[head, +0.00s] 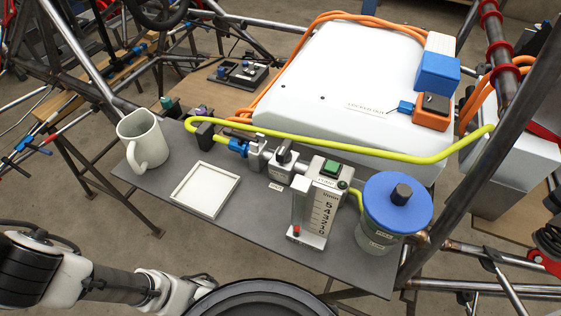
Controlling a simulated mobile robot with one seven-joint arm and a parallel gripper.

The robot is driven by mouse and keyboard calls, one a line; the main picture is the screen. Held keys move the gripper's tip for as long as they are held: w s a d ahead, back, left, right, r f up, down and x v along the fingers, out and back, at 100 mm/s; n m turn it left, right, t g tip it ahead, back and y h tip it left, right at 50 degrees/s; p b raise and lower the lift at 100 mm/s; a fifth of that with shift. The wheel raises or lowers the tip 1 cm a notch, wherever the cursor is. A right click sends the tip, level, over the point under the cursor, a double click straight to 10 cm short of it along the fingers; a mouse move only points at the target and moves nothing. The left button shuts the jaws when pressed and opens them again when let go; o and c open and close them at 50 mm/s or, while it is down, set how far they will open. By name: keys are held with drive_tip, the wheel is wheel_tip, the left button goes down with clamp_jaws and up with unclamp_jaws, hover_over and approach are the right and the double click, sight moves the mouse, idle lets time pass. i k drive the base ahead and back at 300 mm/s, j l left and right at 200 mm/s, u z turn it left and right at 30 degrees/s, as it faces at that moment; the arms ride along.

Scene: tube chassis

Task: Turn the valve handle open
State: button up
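A small grey metal valve (280,172) sits near the middle of the dark shelf, in line with the hose fittings. What looks like its dark handle (284,155) is on top. At this size I cannot tell exactly which way the handle points. A blue fitting (238,147) joins the line on its left, and a grey gauge block (318,205) with a green button and a number scale stands to its right. My arm reaches in at the lower left, well short of the valve. My gripper's fingers cannot be made out.
On the dark shelf (262,235) stand a white mug (143,140), a shallow white tray (205,190) and a blue-lidded canister (395,208). A yellow-green hose (340,150) runs behind the valve. A large white case (345,85) fills the back. Chassis tubes rise at the right.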

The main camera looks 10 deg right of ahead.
sight(283, 154)
drive_tip(key=k+j+z, duration=0.25)
drive_tip(key=z, duration=0.15)
drive_tip(key=k+j+z, duration=0.45)
drive_tip(key=k+z, duration=0.3)
drive_tip(key=i, duration=0.6)
